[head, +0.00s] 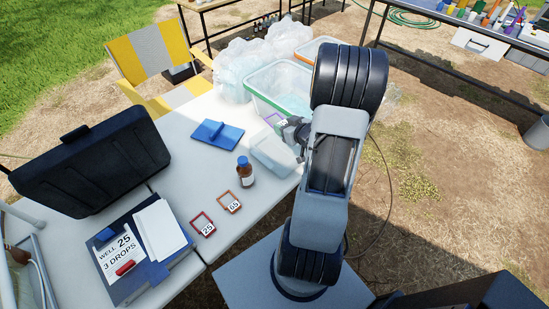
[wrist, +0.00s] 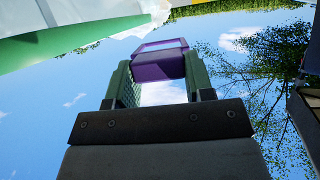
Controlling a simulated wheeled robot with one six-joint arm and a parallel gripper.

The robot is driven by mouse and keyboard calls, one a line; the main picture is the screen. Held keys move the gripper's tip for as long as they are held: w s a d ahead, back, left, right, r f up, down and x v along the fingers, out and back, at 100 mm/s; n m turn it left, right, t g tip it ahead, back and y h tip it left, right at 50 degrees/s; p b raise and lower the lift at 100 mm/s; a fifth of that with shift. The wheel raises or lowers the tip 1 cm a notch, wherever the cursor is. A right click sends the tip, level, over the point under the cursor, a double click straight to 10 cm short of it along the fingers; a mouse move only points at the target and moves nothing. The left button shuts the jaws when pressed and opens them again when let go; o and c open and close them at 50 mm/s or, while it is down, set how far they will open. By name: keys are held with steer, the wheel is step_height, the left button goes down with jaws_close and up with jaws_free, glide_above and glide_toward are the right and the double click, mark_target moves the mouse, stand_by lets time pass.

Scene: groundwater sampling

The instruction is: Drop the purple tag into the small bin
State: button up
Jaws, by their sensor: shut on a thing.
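My gripper (head: 286,124) is shut on the purple tag (head: 271,118), beside the near side of a green-rimmed clear bin (head: 252,97). In the wrist view, the purple tag (wrist: 158,66) sits between the two green fingers of my gripper (wrist: 158,75), with its open frame beyond them. A low translucent box (head: 268,158) stands on the white table, just below and left of my gripper. An orange-rimmed clear bin (head: 304,50) stands behind the green-rimmed one. I cannot tell which container is the small bin.
Clear plastic bags (head: 235,65) crowd the green-rimmed bin.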

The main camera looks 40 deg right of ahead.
step_height(320, 180, down, 7)
steer(key=b, duration=0.5)
steer(key=shift+s+d+r, duration=0.15)
steer(key=shift+s+d, duration=0.2)
steer(key=shift+d, duration=0.1)
steer(key=o, duration=1)
steer(key=p+v, duration=0.5)
steer(key=v, duration=0.8)
steer(key=shift+s+a+r, duration=0.1)
steer(key=shift+s+r, duration=0.05)
steer(key=shift+s, duration=0.2)
